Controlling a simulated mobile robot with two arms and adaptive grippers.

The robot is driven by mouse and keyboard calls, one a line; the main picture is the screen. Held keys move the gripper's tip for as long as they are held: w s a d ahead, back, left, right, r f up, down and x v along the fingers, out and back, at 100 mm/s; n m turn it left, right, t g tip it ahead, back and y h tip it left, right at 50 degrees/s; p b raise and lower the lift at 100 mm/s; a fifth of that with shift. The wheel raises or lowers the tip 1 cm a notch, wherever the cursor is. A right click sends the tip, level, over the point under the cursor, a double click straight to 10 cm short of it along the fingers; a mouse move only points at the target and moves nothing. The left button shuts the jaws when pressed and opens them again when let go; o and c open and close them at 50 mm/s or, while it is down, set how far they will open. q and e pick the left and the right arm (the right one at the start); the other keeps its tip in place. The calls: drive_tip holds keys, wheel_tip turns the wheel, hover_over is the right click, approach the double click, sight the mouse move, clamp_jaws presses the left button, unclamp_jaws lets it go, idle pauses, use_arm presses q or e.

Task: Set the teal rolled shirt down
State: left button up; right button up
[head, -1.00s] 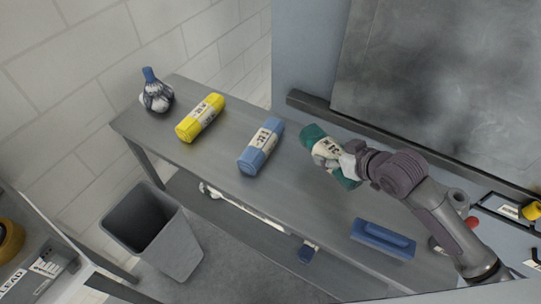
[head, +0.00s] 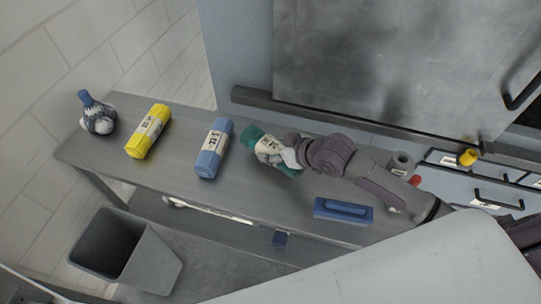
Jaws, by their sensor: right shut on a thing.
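The teal rolled shirt (head: 257,138) has a pale label band and is at the right of a blue roll on the grey table (head: 180,205). My right gripper (head: 276,153) is shut on it, and the fingers cover part of the label. The shirt is at or just above the table top; I cannot tell whether it touches. My left gripper is not in view.
A blue roll (head: 214,148) and a yellow roll (head: 148,131) lie left of the shirt. A blue-and-white bundle (head: 98,114) stands at the far left end. A blue block with a handle (head: 343,211) lies near the front edge. A grey bin (head: 125,252) stands on the floor.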

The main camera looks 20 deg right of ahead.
sight(272, 168)
drive_tip(key=shift+s+a+f, duration=0.1)
drive_tip(key=shift+a+f, duration=0.2)
drive_tip(key=shift+f, duration=0.25)
wheel_tip(272, 168, down, 2)
drive_tip(key=shift+f+p, duration=0.25)
drive_tip(key=shift+p, duration=0.2)
drive_tip(key=shift+f, duration=0.4)
drive_tip(key=shift+f, duration=0.15)
drive_tip(key=o, duration=1.3)
drive_tip(key=b+v, duration=0.1)
drive_tip(key=v, duration=1)
drive_tip(key=shift+s+d+r, duration=0.2)
drive_tip(key=shift+s+r, duration=0.2)
drive_tip(key=shift+r, duration=0.05)
